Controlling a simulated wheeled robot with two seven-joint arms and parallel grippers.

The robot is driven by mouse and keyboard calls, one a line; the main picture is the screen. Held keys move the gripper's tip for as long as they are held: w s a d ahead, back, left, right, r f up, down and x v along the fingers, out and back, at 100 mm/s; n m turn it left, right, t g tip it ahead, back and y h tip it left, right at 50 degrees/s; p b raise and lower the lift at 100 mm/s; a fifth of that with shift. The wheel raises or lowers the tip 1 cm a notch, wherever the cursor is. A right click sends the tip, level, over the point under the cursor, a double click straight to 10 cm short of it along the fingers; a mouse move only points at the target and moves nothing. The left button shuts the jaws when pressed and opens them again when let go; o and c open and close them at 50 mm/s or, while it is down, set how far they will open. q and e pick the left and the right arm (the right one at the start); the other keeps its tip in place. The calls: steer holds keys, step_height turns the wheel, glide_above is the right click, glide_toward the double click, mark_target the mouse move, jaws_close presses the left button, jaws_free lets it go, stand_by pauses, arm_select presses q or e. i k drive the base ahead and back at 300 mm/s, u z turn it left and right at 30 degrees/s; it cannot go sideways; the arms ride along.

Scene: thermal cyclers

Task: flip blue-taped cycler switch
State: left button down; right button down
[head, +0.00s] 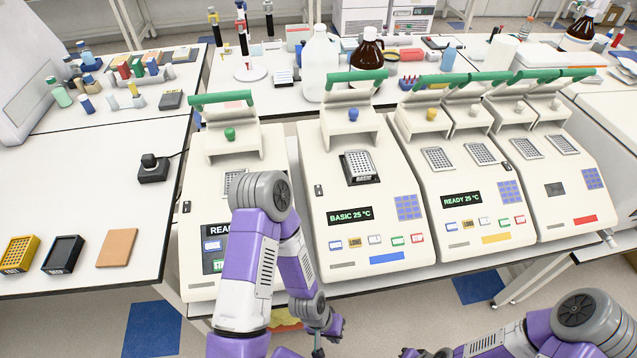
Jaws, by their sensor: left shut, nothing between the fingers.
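The blue-taped cycler (341,232) is the second from the left, with a blue tape strip (387,258) on its lower front. Its display (349,216) reads "BASIC 25 °C". Its lid with a green handle is raised, and a dark sample block sits in its well. A small dark switch (318,190) shows on its left side of the top face. My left arm bends over the leftmost cycler, and my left gripper (318,347) is low in front of the bench edge, shut and empty, apart from the cycler. My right gripper (427,353) is barely visible at the bottom edge.
The leftmost cycler (200,250) is partly hidden by my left arm. Yellow-taped (480,205) and red-taped (563,190) cyclers stand to the right. Yellow and black racks (62,254) and a tan pad (117,248) lie on the left bench. Bottles stand behind.

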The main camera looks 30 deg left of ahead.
mark_target(317, 188)
steer(key=k, duration=0.5)
steer(key=z, duration=1)
steer(key=i, duration=0.95)
steer(key=u, duration=3.25)
